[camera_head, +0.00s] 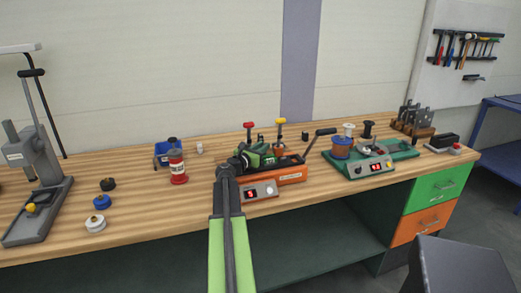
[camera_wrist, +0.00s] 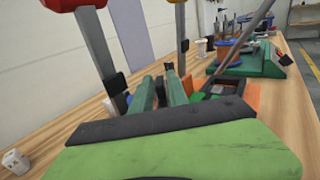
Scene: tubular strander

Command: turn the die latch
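The strander machine has an orange base (camera_head: 292,178) on the bench. A red-topped lever (camera_head: 248,126) and a yellow-topped lever (camera_head: 280,122) stand upright at its back. I cannot tell which part is the die latch. My green gripper (camera_head: 266,153) is over the machine, in front of these levers, and hides part of it. In the wrist view my gripper's fingers (camera_wrist: 161,92) point at the machine, between the red-topped lever (camera_wrist: 97,42) on the left and the yellow-topped lever (camera_wrist: 183,47) on the right. Their gap and any contact are unclear.
A black crank handle (camera_head: 325,132) sticks up at the machine's right end. A green machine with spools (camera_head: 372,165) stands to its right. A grey press (camera_head: 35,165) stands far left.

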